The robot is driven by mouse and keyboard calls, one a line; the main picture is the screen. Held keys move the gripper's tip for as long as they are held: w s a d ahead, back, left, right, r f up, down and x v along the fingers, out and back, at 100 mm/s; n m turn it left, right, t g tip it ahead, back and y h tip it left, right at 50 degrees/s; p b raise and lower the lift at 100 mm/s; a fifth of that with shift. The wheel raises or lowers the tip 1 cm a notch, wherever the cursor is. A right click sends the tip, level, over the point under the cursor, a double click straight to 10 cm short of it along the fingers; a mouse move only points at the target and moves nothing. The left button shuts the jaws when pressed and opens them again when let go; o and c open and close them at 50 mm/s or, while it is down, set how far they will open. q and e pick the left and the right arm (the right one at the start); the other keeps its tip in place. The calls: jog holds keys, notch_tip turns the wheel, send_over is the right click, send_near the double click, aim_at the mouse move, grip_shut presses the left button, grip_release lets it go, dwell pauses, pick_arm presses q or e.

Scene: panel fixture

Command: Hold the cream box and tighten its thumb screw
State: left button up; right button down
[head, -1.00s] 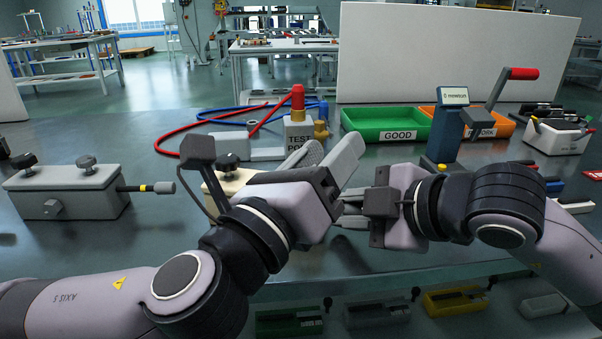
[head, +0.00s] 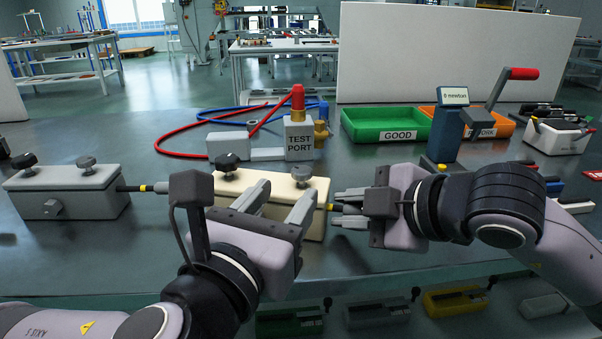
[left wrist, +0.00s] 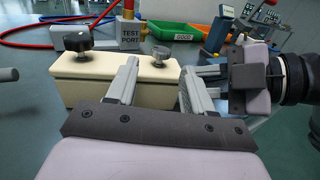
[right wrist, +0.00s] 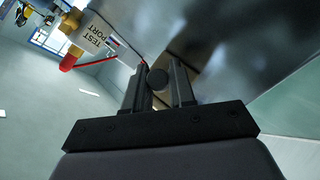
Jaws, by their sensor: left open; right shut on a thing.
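The cream box (head: 315,185) stands on the bench in the middle of the head view, partly hidden by my left gripper. Its top carries a black knob (head: 227,162) at the left and a grey thumb screw (head: 301,173) at the right; they also show in the left wrist view (left wrist: 78,41) (left wrist: 161,54). My left gripper (head: 284,192) is open and empty in front of the box, fingers pointing towards it. My right gripper (head: 340,208) is shut on the round-tipped rod at the box's right end; its dark tip shows in the right wrist view (right wrist: 157,78).
A grey box (head: 65,193) with a rod pointing right stands left of the cream box. Behind are the test port (head: 299,138) with hoses, a green GOOD bin (head: 385,125), an orange bin (head: 490,122) and a blue display post (head: 447,130).

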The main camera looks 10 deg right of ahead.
aim_at(297, 179)
pick_arm(q)
jog(key=x, duration=0.6)
jog(key=shift+w+d, duration=0.1)
jog(key=shift+w, duration=0.2)
grip_shut()
